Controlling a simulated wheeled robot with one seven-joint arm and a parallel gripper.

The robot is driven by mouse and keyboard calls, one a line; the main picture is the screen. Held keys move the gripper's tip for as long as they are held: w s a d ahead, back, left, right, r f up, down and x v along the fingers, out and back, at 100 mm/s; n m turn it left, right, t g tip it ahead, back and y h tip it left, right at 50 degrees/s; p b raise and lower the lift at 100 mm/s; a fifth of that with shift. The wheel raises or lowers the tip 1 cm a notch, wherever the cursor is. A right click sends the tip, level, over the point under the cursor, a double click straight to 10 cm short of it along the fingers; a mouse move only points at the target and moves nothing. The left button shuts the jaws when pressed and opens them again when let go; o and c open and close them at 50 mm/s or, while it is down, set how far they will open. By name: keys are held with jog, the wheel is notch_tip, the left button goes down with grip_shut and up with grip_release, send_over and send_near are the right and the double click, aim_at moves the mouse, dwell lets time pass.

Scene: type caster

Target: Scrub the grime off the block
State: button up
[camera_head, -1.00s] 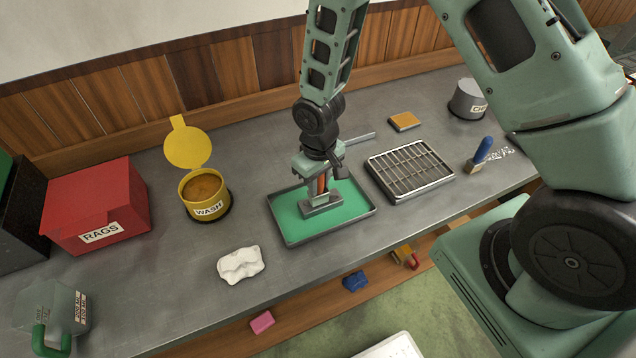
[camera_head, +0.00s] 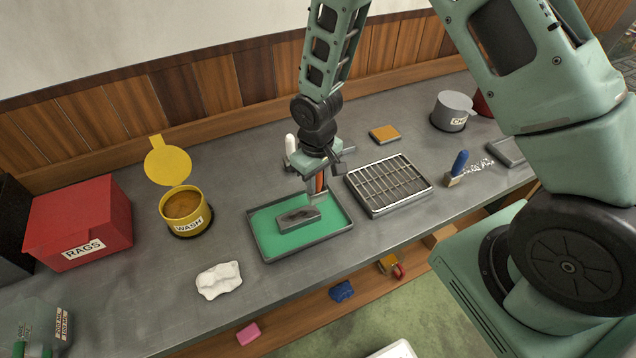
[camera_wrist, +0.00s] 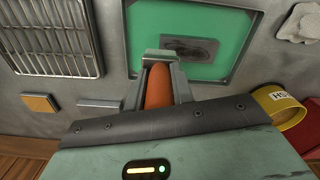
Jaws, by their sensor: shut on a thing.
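The block (camera_head: 298,219) is a grey slab with a dark grime patch on its top. It lies on the green floor of a shallow grey-rimmed tray (camera_head: 262,257); in the wrist view the block's dark patch (camera_wrist: 188,52) shows clearly. My gripper (camera_head: 316,192) is shut on an orange-brown handled tool (camera_head: 320,182), whose handle (camera_wrist: 158,88) also shows between the fingers in the wrist view. The tool's working end is hidden, so I cannot tell its kind. The gripper is at the block's back right side; whether the tool touches it is unclear.
A wire rack (camera_head: 388,185) stands right of the tray. An open yellow WASH pot (camera_head: 183,207), a red RAGS box (camera_head: 80,226) and a crumpled white cloth (camera_head: 219,280) are to the left. An orange-topped pad (camera_head: 384,133) and blue-handled scraper (camera_head: 458,168) are further right.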

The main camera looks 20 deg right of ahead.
jog(key=shift+r+p, duration=1.3)
jog(key=shift+r, duration=0.85)
jog(key=shift+f, duration=0.1)
